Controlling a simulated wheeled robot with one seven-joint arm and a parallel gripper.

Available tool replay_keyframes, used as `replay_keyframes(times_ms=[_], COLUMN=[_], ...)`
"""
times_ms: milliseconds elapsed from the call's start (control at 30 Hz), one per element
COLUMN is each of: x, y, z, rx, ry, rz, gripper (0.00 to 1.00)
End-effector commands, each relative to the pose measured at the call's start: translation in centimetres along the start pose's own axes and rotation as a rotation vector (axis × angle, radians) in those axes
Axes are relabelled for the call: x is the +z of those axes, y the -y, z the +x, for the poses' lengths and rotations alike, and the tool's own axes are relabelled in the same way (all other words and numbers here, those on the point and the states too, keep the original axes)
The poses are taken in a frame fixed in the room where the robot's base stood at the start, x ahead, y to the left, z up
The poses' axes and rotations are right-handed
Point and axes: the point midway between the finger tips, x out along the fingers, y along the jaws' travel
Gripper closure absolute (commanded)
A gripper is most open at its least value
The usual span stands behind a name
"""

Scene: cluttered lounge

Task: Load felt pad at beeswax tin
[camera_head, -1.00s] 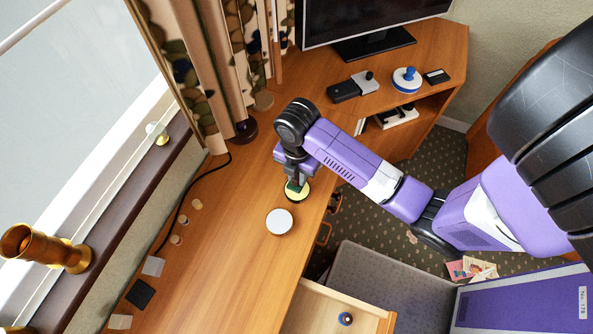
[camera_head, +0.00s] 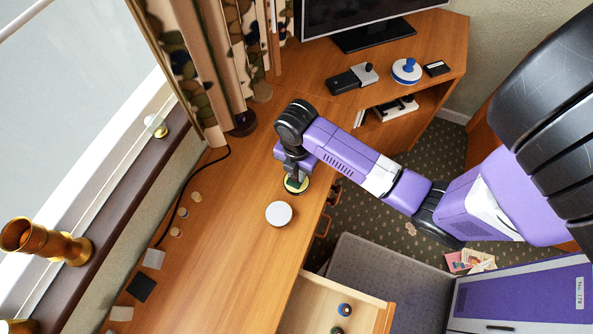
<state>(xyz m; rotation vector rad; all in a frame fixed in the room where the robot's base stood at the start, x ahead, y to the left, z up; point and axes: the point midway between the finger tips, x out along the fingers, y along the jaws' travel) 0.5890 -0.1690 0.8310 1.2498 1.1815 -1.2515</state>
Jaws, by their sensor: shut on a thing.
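The beeswax tin (camera_head: 293,189) is open on the desk, a shallow round tin with a dark rim and pale yellow wax. My gripper (camera_head: 296,177) points down over it and is shut on the green felt pad (camera_head: 298,183). The pad is mostly hidden by the gripper and sits low at the wax; I cannot tell whether it touches. A plain white-grey disc (camera_head: 279,213), perhaps the tin's lid, lies on the desk just below the tin in the picture.
A monitor (camera_head: 365,15), a grey-black block (camera_head: 353,78) and a blue-and-white knobbed thing (camera_head: 407,71) stand farther back on the desk (camera_head: 225,265). Small discs and square swatches (camera_head: 141,288) line the window side. An open drawer (camera_head: 315,310) juts out in front.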

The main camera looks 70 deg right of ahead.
Motion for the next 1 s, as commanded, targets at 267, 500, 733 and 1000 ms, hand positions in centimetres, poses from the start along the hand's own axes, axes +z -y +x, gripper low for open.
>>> replay_keyframes(times_ms=[267, 500, 733, 1000], x=[0.0, 0.0, 0.0, 0.0], y=[-0.01, -0.02, -0.03, -0.02], z=[0.07, 0.33, 0.58, 0.88], rx=[0.0, 0.001, 0.001, 0.0], ry=[0.0, 0.0, 0.0, 0.0], rz=[0.0, 0.0, 0.0, 0.0], gripper=[1.0, 1.0, 1.0, 1.0])
